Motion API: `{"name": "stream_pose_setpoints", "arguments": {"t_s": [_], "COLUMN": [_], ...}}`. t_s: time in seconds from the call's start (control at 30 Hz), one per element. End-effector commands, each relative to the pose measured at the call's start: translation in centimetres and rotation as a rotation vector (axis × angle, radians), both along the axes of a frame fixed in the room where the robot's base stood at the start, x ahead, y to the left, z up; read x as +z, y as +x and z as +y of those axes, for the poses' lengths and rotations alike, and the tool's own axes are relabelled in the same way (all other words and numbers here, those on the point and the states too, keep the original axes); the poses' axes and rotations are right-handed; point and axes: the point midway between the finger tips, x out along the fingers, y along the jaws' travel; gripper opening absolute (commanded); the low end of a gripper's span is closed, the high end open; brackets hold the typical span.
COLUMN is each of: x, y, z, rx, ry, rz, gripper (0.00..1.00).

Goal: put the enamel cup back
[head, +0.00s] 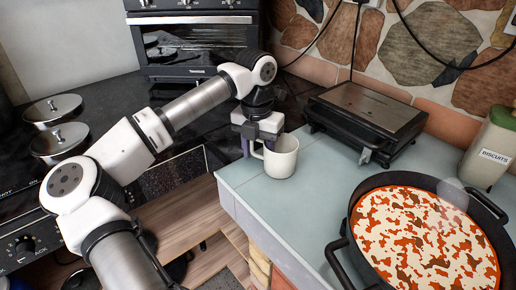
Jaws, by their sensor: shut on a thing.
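The enamel cup (282,157) is white with a handle on its left side. It is upright near the left end of the pale blue-green tiled counter (316,210). My gripper (252,152) points down at the cup's left side, at the handle, and is shut on the cup. I cannot tell whether the cup's base touches the counter. The fingertips are partly hidden behind the cup and its handle.
A dark grill press (366,112) stands just right of the cup. A black pan with a pizza (425,235) fills the front right, by a biscuit jar (490,150). An oven (195,40) is behind. Bare tiles lie between cup and pan.

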Motion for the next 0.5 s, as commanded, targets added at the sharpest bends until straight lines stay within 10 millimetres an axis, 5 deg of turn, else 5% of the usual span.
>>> {"name": "stream_pose_setpoints", "arguments": {"t_s": [0.27, 0.3, 0.43, 0.5], "x": [-0.41, -0.28, -0.24, -0.24], "y": [0.02, 0.02, 0.02, 0.02], "z": [0.03, 0.02, 0.02, 0.02], "rx": [0.000, 0.000, 0.000, 0.000], "ry": [0.000, 0.000, 0.000, 0.000], "rz": [-0.001, 0.000, 0.000, 0.000], "gripper": [0.00, 0.48, 0.65, 0.66]}}
